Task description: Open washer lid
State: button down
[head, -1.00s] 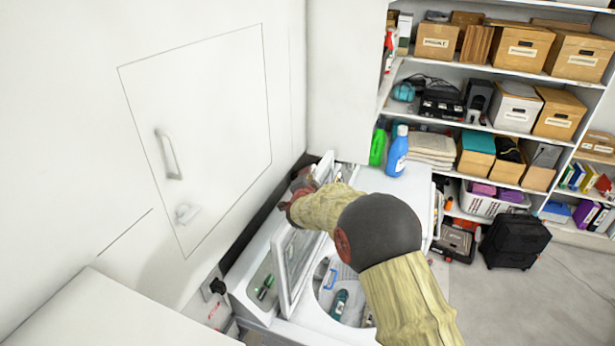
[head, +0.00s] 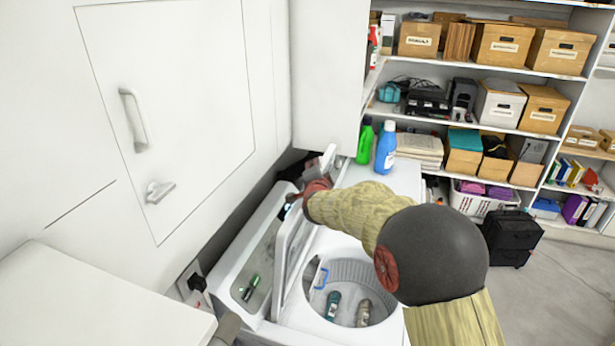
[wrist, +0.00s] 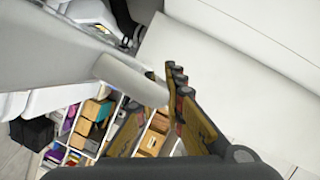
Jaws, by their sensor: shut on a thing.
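The washer (head: 392,182) is a white top-loader beside the left wall. Its lid (head: 290,250) stands raised, close to upright, and the round drum (head: 352,272) shows open to its right. My gripper (head: 297,198) is at the far upper part of the lid; its fingers are mostly hidden in the head view. In the wrist view my gripper (wrist: 163,95) has its fingers close around the end of a pale rounded edge (wrist: 130,80), which appears to be the lid's. The exact contact is partly hidden.
Several items lie in the drum, including a teal bottle (head: 332,305). A green bottle (head: 365,142) and a blue bottle (head: 386,148) stand on the washer's far end. Loaded shelves (head: 470,125) are behind. A white wall with a panel (head: 190,110) bounds the left.

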jog(key=shift+s+d+f+b, duration=0.15)
jog(key=shift+s+d+b, duration=0.15)
jog(key=shift+d+b, duration=0.45)
jog(key=c, duration=1.9)
grip_release()
jog(key=s, duration=0.4)
jog(key=s+r, duration=0.1)
jog(key=s, duration=0.3)
jog(key=s+r, duration=0.1)
jog(key=s, duration=0.2)
jog(key=shift+s+a, duration=0.35)
jog(key=shift+s, duration=0.05)
